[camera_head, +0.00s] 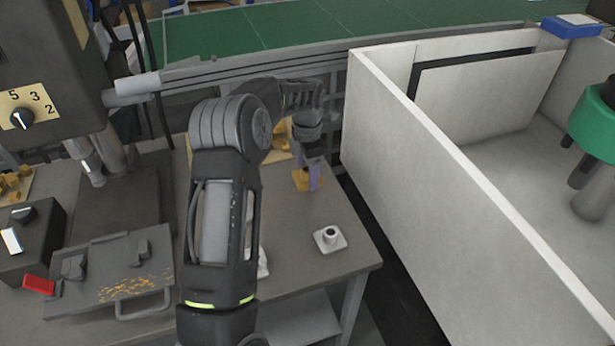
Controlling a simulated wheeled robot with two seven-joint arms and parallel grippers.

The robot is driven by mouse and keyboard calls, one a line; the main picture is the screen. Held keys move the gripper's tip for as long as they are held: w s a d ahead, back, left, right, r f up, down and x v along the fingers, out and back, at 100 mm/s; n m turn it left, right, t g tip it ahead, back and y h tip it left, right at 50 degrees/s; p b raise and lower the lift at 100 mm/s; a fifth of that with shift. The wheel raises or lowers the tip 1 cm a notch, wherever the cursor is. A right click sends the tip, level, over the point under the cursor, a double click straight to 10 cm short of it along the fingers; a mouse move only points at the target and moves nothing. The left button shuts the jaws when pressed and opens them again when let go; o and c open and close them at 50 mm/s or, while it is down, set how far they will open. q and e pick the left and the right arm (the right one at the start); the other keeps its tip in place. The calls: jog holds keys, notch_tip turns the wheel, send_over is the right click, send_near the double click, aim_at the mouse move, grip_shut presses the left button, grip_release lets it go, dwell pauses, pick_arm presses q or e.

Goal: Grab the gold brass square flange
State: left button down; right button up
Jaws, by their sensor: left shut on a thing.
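The gold brass square flange (301,182) is near the back right of the grey table, at the fingertips of my left gripper (311,180). The gripper points down with its pale purple fingers shut on the flange, and they hide part of it. I cannot tell whether the flange still touches the table. My right gripper is not in view.
A white square flange (330,239) lies near the table's front right corner. Another white piece (263,263) is partly hidden by my left arm. A grey lidded tray (115,268) and a drill-like machine (45,80) stand left. A tall white-walled tank (470,185) borders the right.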

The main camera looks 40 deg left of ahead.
pick_arm(q)
jog(key=shift+r, duration=0.65)
jog(key=shift+w+d, duration=0.1)
